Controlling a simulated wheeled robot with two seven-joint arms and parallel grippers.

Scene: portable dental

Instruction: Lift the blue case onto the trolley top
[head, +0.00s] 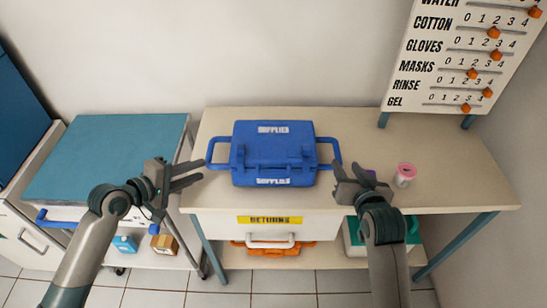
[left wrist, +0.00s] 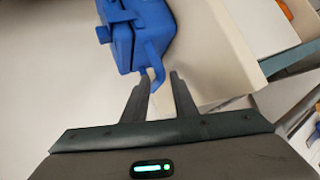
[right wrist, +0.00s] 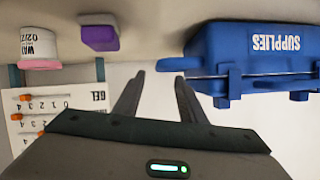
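The blue case (head: 272,156), labelled SUPPLIES, sits upright on the beige table, with a loop handle at each side. It also shows in the left wrist view (left wrist: 140,32) and the right wrist view (right wrist: 258,65). My left gripper (head: 203,171) is open beside the left handle (head: 217,153); in its wrist view the handle (left wrist: 157,70) lies just ahead of the fingertips. My right gripper (head: 350,172) is open near the right handle (head: 329,152), apparently apart from it. The trolley (head: 108,155) has a teal top, which is bare, and stands left of the table.
A pink-lidded jar (head: 404,175) stands on the table (head: 455,175) at right. A purple block (right wrist: 99,36) shows in the right wrist view. A drawer labelled RETURNS (head: 268,226) is under the table. A counter board (head: 462,60) stands behind at right.

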